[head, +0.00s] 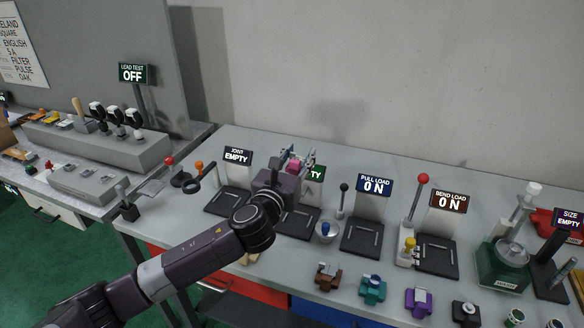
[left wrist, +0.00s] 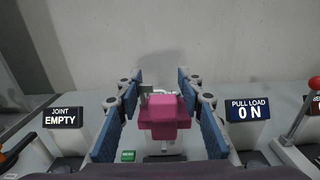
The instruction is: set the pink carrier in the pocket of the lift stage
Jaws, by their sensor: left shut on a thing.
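The pink carrier (head: 294,166) is between the fingers of my left gripper (head: 297,158), which is shut on it above the back of the table. In the left wrist view the pink carrier (left wrist: 163,116) sits between the blue finger pads of the left gripper (left wrist: 162,105). A dark station plate (head: 299,224) lies below my left wrist, partly covered by it. Its sign (head: 316,173) shows only the letters "TY", so I cannot confirm that this is the lift stage. Its pocket is hidden. My right gripper is out of view.
The JOINT station (head: 227,201) is left of my wrist; the PULL LOAD station (head: 362,238) and a lever (head: 343,201) are right. A BEND LOAD station (head: 437,256) stands farther right. Brown (head: 327,276), teal (head: 372,288) and purple (head: 418,301) carriers line the front edge.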

